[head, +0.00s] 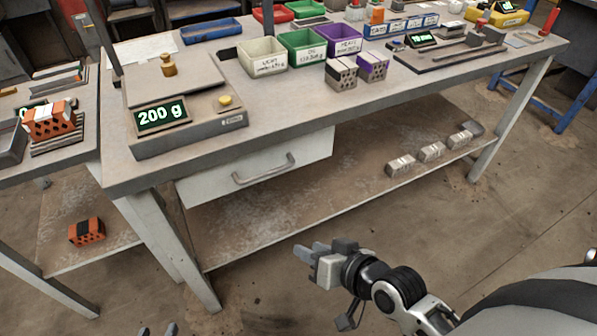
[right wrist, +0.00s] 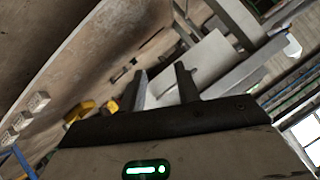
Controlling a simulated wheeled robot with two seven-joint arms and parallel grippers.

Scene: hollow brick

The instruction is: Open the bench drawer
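The bench drawer (head: 300,158) is a pale front panel under the near edge of the bench top, with a grey bar handle (head: 264,171) across it. It looks shut. My right gripper (head: 308,251) is below and in front of the drawer, apart from the handle. Its two fingers (right wrist: 163,88) stand apart with nothing held in the right wrist view. There, a pale panel that looks like the drawer front (right wrist: 208,62) lies beyond the fingertips. Only the fingertips of my left gripper (head: 158,330) show at the bottom edge of the head view, apart and empty.
On the bench top (head: 290,120) stand a scale reading 200 g (head: 162,115), several labelled bins (head: 263,67) and hollow bricks (head: 341,84). The lower shelf (head: 300,205) holds grey blocks (head: 400,166) at right. A bench leg (head: 190,260) stands left of the drawer. Floor in front is clear.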

